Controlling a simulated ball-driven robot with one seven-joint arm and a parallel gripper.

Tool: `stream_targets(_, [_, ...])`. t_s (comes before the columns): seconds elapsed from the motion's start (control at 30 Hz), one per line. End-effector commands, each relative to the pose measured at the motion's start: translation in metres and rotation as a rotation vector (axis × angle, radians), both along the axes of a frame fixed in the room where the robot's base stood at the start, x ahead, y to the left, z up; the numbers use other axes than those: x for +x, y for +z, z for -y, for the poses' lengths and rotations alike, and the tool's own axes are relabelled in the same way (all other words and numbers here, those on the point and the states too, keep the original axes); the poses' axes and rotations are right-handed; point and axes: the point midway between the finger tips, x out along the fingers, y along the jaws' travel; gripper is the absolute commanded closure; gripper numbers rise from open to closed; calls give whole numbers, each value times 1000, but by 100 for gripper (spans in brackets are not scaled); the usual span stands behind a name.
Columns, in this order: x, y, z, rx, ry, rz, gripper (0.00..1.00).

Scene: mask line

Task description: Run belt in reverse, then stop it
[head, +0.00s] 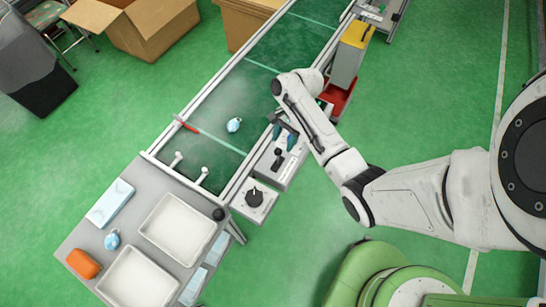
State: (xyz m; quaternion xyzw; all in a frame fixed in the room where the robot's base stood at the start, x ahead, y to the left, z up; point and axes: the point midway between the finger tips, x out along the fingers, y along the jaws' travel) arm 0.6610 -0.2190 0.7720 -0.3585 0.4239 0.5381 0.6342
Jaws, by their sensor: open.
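The green conveyor belt (222,94) runs from the grey end table at lower left up to the top right. A light blue crumpled item (234,125) lies on it. A grey control box (272,172) with a black lever (278,154) is fixed along the belt's right side. A second grey box (247,208) with a black rotary knob (254,196) stands nearer the table. My gripper (284,134) is open, above the far end of the lever box. It partly hides that end, and contact cannot be told.
A red bin (338,98) and a grey case with a yellow top (356,36) stand beyond my gripper. The end table holds white trays (178,229), an orange item (83,264) and blue packs. A red bar (185,124) sits at the belt's left rail. Cardboard boxes (140,30) stand behind.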

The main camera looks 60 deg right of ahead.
Motion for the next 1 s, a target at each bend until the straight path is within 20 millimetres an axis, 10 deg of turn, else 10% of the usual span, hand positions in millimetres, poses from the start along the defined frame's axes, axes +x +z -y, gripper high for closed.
stream_targets(0.5, [5, -76, -31, -1, 3, 0, 48])
stream_targets(1.0, [5, -84, -35, -1, 2, 2, 55])
